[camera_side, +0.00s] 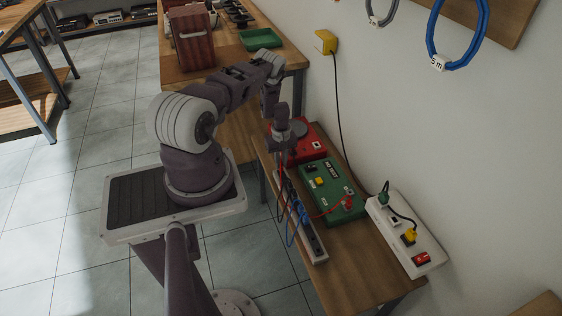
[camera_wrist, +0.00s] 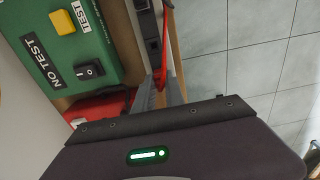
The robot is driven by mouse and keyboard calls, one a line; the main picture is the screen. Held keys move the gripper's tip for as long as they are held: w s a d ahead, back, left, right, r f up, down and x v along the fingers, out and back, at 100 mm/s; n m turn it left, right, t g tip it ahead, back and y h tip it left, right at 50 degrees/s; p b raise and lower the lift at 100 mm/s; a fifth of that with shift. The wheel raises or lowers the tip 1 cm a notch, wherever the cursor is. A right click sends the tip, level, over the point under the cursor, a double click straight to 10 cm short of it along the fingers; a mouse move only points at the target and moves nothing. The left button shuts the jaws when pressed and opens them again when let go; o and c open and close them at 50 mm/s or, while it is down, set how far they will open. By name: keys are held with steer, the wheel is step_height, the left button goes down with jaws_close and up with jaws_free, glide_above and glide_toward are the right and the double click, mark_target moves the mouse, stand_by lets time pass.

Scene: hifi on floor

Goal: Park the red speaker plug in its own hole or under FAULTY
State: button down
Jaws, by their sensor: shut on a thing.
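My gripper (camera_side: 281,151) points down beside the left edge of the green test box, over the upper end of the narrow grey strip (camera_side: 316,245). It is shut on the red speaker plug (camera_wrist: 161,82), of which only a thin red part shows between the fingers in the wrist view. A red lead runs from it along the grey strip. The holes under the gripper and any FAULTY label cannot be made out. Another red plug (camera_side: 348,203) sits at the right end of the green test box (camera_side: 323,179), with a red lead to the strip.
A red unit (camera_side: 313,146) stands just behind the green box. Blue leads (camera_side: 291,232) hang by the strip. A white power strip (camera_side: 386,218) with plugs lies at the right, near the wall. Bare wooden bench (camera_side: 345,270) shows at the front.

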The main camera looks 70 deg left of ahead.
steer(key=shift+f, duration=0.25)
stand_by(0.5)
steer(key=c, duration=1.3)
jaws_free()
step_height(320, 180, up, 12)
steer(key=shift+r, duration=0.1)
